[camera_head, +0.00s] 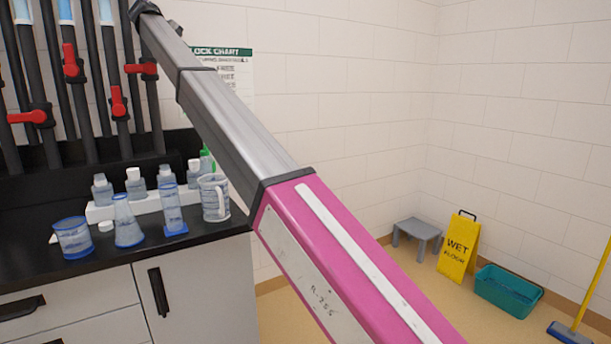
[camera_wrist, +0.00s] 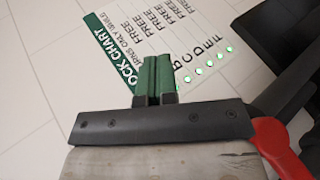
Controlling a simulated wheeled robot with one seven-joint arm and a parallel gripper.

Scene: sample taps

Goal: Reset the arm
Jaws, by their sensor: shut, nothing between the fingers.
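My gripper (camera_wrist: 153,80) shows in the wrist view with its two green fingers shut together and nothing between them. It points toward the wall chart (camera_wrist: 150,50) headed "LOCK CHART", which lists several "FREE" rows beside letters and green dots. The chart (camera_head: 229,75) is partly hidden behind my arm there. Several pipes carry red tap handles (camera_head: 70,62) at the left. A red part (camera_wrist: 280,150) shows at the lower right of the wrist view, close beside my gripper.
The black counter (camera_head: 190,240) holds a beaker (camera_head: 73,238), a flask (camera_head: 126,222), a cylinder (camera_head: 171,210), a jug (camera_head: 214,198) and bottles.

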